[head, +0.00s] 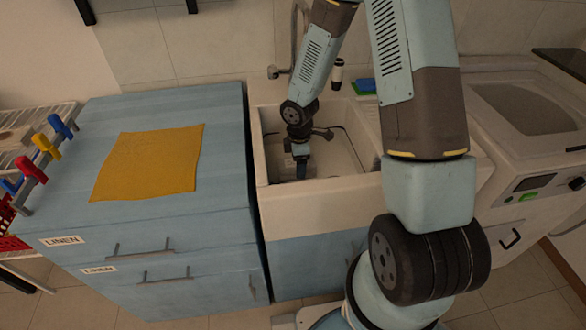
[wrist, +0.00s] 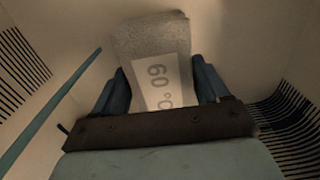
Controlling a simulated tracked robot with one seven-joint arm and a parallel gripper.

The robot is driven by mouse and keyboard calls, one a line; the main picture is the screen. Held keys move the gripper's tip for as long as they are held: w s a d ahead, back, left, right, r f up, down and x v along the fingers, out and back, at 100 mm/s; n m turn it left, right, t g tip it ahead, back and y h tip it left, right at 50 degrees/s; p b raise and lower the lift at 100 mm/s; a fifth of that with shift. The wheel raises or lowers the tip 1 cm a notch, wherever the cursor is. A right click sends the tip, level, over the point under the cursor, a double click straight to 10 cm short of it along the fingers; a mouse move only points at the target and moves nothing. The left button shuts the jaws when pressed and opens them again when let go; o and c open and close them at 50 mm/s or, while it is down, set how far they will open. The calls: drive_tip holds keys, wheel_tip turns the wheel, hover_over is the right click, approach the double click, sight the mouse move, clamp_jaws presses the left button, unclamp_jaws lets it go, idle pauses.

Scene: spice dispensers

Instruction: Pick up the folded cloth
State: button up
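A grey folded cloth (wrist: 150,35) with a pale label reading "60 °C" shows at the top middle of the wrist view. The two dark blue fingers of my gripper (wrist: 160,85) stand apart, one close along each side of the cloth and label. I cannot tell whether they press on it or only flank it. In the head view my gripper (head: 301,170) points down inside the pale sink basin (head: 345,183). The grey cloth does not show clearly there. A flat, unfolded yellow cloth (head: 150,160) lies on top of the blue cabinet.
The blue cabinet (head: 225,185) with drawers labelled LINEN stands left of the sink. A faucet (head: 275,72) rises behind the basin, and a bottle and a green-and-blue sponge (head: 362,87) sit at its back edge. A washing machine (head: 525,130) stands at the right. Basin walls surround my gripper closely.

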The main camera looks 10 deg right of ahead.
drive_tip(key=c, duration=0.6)
drive_tip(key=shift+r, duration=0.1)
